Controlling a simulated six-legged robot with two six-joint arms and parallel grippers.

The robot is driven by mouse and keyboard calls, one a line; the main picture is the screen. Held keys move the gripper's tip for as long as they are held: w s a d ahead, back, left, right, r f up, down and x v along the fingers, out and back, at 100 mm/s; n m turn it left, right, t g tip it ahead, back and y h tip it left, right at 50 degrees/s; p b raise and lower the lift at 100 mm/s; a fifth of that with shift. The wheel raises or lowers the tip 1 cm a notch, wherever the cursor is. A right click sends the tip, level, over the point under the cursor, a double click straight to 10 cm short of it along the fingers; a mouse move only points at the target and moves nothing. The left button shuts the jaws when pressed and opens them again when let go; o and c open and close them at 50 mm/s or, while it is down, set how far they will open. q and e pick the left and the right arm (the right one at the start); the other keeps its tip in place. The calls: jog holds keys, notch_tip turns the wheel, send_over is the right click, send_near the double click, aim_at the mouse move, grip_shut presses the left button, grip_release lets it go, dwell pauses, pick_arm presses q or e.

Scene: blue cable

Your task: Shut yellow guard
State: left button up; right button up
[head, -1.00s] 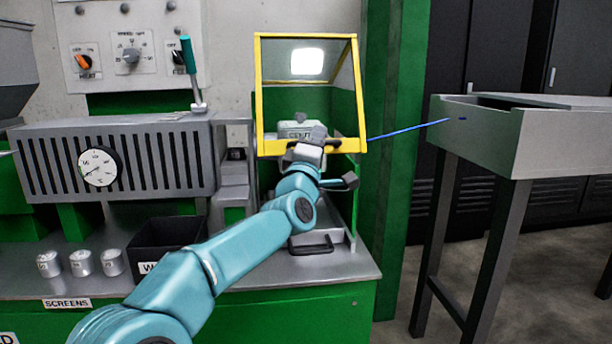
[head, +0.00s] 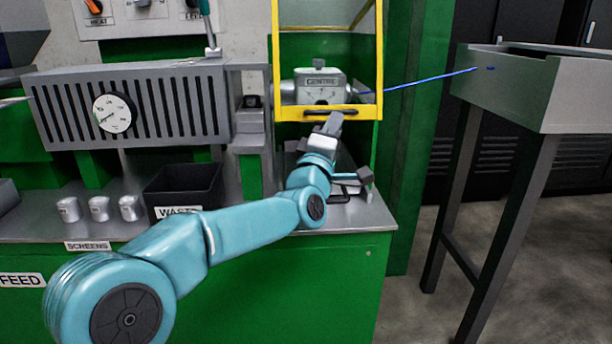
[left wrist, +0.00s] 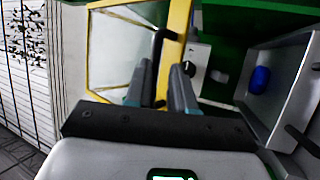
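The yellow guard (head: 378,70) is a clear panel in a yellow frame at the machine's right end, its top cut off in the head view. Its black handle (head: 318,112) is on the lower bar, below the grey block marked CENTRE (head: 320,84). My left gripper (head: 334,121) is at the handle, from below and in front. In the left wrist view the guard's frame (left wrist: 181,18) is ahead, and the handle (left wrist: 158,45) runs towards the gap between my left gripper's fingers (left wrist: 160,85). The fingers stand apart; whether they touch the handle is hidden. My right gripper is not in view.
A blue cable (head: 430,78) runs from the block to the grey trough (head: 520,100) at right. A black waste bin (head: 184,185) and small metal cups (head: 98,208) stand on the bench to the left. A green post (head: 415,140) stands just right of the guard.

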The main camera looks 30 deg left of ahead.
pick_arm(q)
jog(key=s+a+f, duration=0.2)
jog(key=s+f, duration=0.4)
jog(key=s, duration=0.2)
jog(key=shift+s+f+y, duration=0.3)
jog(key=shift+s+f, duration=0.05)
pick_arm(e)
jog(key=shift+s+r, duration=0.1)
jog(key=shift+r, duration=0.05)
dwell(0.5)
